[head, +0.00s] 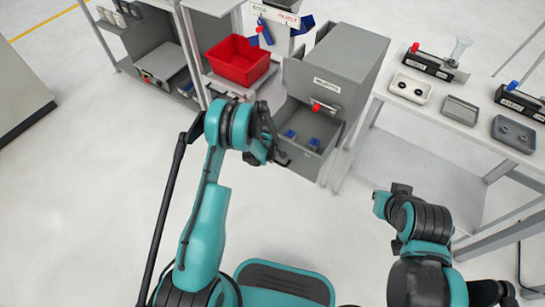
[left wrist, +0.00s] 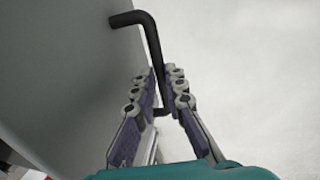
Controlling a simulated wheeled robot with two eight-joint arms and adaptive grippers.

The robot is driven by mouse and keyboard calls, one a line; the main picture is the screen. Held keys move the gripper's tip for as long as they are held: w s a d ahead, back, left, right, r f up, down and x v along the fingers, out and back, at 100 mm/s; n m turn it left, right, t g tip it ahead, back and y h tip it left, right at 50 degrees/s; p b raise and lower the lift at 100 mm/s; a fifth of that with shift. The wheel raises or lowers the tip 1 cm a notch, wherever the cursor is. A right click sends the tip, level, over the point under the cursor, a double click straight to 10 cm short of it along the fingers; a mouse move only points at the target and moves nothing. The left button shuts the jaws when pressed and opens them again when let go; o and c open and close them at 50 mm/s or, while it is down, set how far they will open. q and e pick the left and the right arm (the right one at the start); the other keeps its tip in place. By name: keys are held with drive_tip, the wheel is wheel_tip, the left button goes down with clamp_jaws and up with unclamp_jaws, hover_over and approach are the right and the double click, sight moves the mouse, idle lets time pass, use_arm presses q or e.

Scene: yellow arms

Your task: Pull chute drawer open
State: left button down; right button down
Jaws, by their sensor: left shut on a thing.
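The chute drawer (head: 328,158) is the open-topped grey box low in the grey cabinet (head: 338,62). It stands out from the cabinet front, and blue pieces (head: 314,144) lie inside it. My left gripper (head: 282,155) is at the drawer's front edge. In the left wrist view, my left gripper (left wrist: 161,78) is shut on a dark bent bar handle (left wrist: 152,45), which runs between its fingers beside a grey panel. The handle is hidden by the gripper in the head view. My right arm is at the lower right, apart from the drawer; its fingers cannot be made out.
A red bin (head: 238,60) sits on the shelf left of the cabinet. A white table (head: 440,110) with trays and small devices stands at the right. A small red knob (head: 316,107) is on the cabinet front above the drawer. The floor in front is clear.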

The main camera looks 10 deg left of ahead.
use_arm(q)
drive_tip(key=c, duration=1.6)
unclamp_jaws()
drive_tip(key=r, duration=0.4)
drive_tip(key=s+r, duration=0.1)
drive_tip(key=r, duration=0.3)
drive_tip(key=s+r, duration=0.1)
drive_tip(key=r, duration=0.2)
drive_tip(key=shift+a+r, duration=0.4)
